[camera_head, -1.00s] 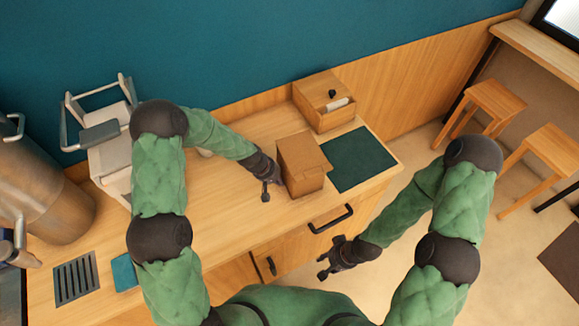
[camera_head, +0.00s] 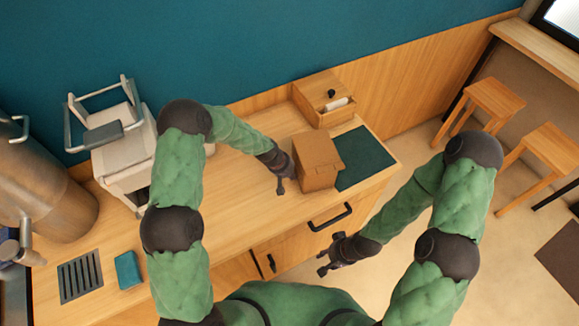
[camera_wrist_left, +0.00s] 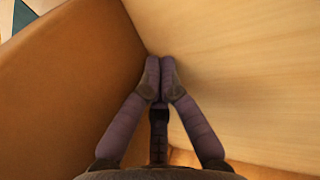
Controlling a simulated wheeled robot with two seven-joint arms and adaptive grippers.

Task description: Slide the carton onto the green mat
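The brown carton (camera_head: 316,162) stands upright on the wooden counter, with its right part over the left edge of the green mat (camera_head: 366,155). My left gripper (camera_head: 281,186) is low at the counter, against or very near the carton's left side. In the left wrist view its fingertips (camera_wrist_left: 160,68) are together with nothing between them, beside the carton's wall (camera_wrist_left: 70,85). A corner of the mat (camera_wrist_left: 22,14) shows there at the top left. My right gripper (camera_head: 325,266) hangs in front of the counter, away from the carton; its fingers look apart.
A wooden box (camera_head: 325,100) with a dark knob stands behind the carton and mat. A white machine (camera_head: 125,150), a floor-like grate (camera_head: 80,276) and a teal cloth (camera_head: 128,270) are at the left.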

